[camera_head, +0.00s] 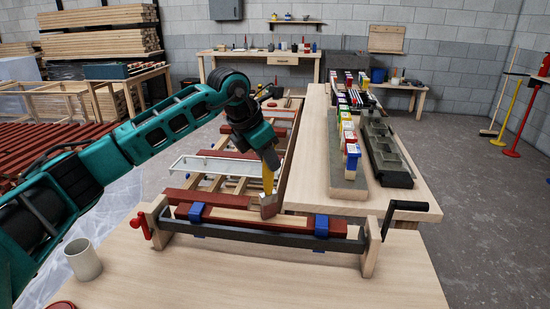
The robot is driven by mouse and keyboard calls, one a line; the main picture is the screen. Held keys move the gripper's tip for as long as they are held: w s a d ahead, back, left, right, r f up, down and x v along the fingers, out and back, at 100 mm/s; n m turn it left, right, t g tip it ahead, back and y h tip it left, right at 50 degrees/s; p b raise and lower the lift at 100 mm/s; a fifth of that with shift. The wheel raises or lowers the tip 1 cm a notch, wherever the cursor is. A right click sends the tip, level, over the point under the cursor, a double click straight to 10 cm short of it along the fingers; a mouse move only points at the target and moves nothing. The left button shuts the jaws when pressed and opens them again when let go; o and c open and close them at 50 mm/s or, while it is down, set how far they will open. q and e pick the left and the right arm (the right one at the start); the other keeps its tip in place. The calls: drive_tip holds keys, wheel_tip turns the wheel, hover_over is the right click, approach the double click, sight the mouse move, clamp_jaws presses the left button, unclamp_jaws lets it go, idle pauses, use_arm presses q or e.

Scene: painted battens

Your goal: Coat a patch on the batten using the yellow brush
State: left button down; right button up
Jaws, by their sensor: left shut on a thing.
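The yellow brush (268,180) is in my left gripper (267,166), which is shut on its handle. The brush points down, and its wide brown head (269,205) is at the upper edge of the red-brown batten (248,221). I cannot tell whether the bristles touch it. The batten lies crosswise in a wooden holder with a dark front bar (265,237), between a left blue clamp (195,212) and a right blue clamp (321,225). The brush head hides part of the batten. My right gripper is not in view.
A dark crank (404,206) sticks up at the holder's right end, a red handle (139,224) at its left. A beige cup (83,260) stands front left. Behind, a slatted rack (215,170) holds painted boards; a row of colourful brushes (349,140) and a dark tray (388,150) stand right.

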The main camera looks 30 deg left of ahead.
use_arm(q)
drive_tip(key=s+a, duration=0.2)
drive_tip(key=a, duration=0.6)
drive_tip(key=s+a, duration=0.3)
drive_tip(key=a, duration=0.5)
drive_tip(key=shift+f, duration=0.15)
idle(1.1)
wheel_tip(320, 180, up, 6)
drive_tip(key=p, duration=0.1)
drive_tip(key=shift+s, duration=0.3)
drive_tip(key=shift+d, duration=0.1)
idle(0.4)
